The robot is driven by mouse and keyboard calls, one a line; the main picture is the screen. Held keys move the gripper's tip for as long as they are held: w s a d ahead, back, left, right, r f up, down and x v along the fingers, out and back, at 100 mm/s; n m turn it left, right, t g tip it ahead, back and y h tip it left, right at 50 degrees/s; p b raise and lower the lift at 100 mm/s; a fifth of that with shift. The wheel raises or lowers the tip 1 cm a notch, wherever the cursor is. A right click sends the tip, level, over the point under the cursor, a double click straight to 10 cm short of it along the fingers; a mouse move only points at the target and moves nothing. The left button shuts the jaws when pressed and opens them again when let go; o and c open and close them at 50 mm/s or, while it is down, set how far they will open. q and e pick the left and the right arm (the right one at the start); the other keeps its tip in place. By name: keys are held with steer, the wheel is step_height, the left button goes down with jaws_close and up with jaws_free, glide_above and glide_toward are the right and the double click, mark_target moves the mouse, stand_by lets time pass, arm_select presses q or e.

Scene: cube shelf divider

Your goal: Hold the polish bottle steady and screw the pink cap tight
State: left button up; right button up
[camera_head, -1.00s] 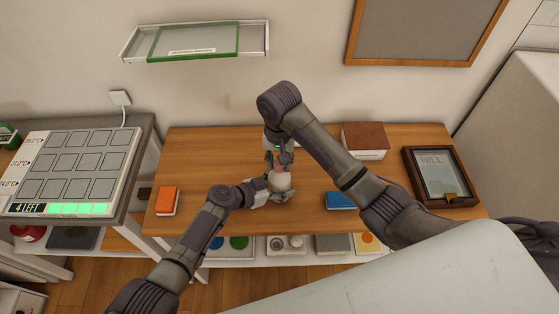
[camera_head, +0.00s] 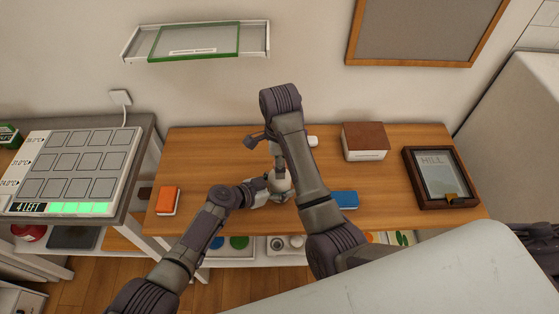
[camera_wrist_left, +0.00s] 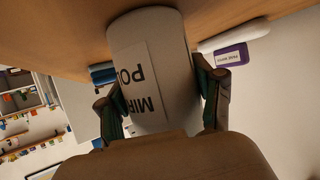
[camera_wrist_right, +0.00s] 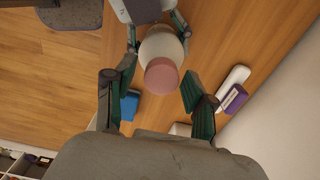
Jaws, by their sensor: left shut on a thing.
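The white polish bottle (camera_head: 279,184) stands on the wooden tabletop, and its dark lettering shows in the left wrist view (camera_wrist_left: 150,70). My left gripper (camera_head: 268,190) is shut on the bottle's body, one finger on each side. The pink cap (camera_wrist_right: 161,75) sits on top of the bottle in the right wrist view; how tight it is cannot be told. My right gripper (camera_wrist_right: 155,84) is open above the bottle, its fingers on either side of the cap with gaps. In the head view my right arm and gripper hide the cap.
An orange box (camera_head: 167,201) lies left on the table (camera_head: 400,214). A blue box (camera_head: 344,200) lies right of the bottle, partly behind my right arm. A purple-cased item (camera_wrist_right: 233,98) lies near the wall.

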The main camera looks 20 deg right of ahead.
arm_select(q)
steer(key=o, duration=1.4)
steer(key=shift+c, duration=0.2)
arm_select(e)
steer(key=shift+w, duration=0.1)
arm_select(q)
steer(key=v, duration=1.2)
